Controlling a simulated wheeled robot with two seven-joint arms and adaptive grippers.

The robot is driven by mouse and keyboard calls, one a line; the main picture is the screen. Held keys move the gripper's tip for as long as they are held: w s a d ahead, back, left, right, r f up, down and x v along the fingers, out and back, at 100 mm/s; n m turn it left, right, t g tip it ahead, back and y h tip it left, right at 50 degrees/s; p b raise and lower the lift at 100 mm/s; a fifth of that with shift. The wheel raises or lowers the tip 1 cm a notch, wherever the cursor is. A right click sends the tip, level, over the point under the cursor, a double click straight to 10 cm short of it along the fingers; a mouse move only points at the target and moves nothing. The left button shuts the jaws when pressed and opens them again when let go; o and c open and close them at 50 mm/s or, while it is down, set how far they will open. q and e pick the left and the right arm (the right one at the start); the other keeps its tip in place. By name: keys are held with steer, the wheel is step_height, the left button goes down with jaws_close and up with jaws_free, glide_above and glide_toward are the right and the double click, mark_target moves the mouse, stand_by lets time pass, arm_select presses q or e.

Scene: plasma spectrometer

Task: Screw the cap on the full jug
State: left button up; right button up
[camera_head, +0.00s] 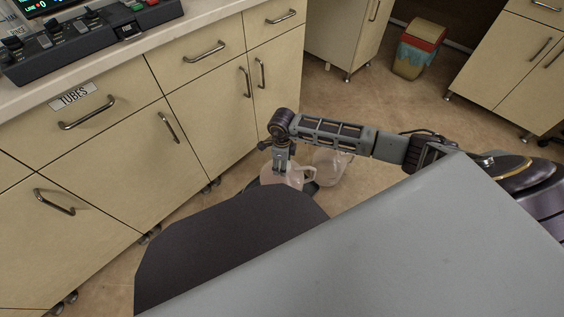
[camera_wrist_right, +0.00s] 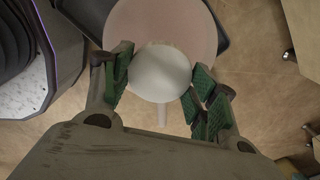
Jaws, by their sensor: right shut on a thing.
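A translucent jug with pinkish contents (camera_head: 294,180) stands low down in front of me, with its handle toward the right. My right gripper (camera_head: 281,170) points down over its top. In the right wrist view, a round white cap (camera_wrist_right: 162,72) sits between the green-padded fingers of this gripper (camera_wrist_right: 160,85), which is shut on it. The cap overlaps the pinkish jug body (camera_wrist_right: 160,20) below it. I cannot tell whether the cap is seated on the neck. A second, clearer jug (camera_head: 331,168) stands just to the right, partly behind my right arm. My left gripper is not in view.
Cream cabinets (camera_head: 200,120) with metal handles stand on the left, with a dark control console (camera_head: 90,35) on top. A bin with a red lid (camera_head: 420,55) stands at the back. Open floor (camera_head: 375,190) lies right of the jugs.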

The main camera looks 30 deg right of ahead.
steer(key=shift+m+p, duration=0.4)
steer(key=shift+m, duration=0.6)
steer(key=o, duration=0.8)
steer(key=shift+o, duration=0.2)
steer(key=shift+n, duration=0.3)
steer(key=n+b, duration=0.1)
steer(key=n, duration=0.3)
steer(key=n+b, duration=0.1)
steer(key=n, duration=0.3)
steer(key=shift+n+b, duration=0.35)
steer(key=shift+n, duration=0.05)
steer(key=shift+n+b, duration=0.7)
steer(key=shift+n, duration=1.6)
steer(key=shift+n+b, duration=0.6)
steer(key=shift+n, duration=1.6)
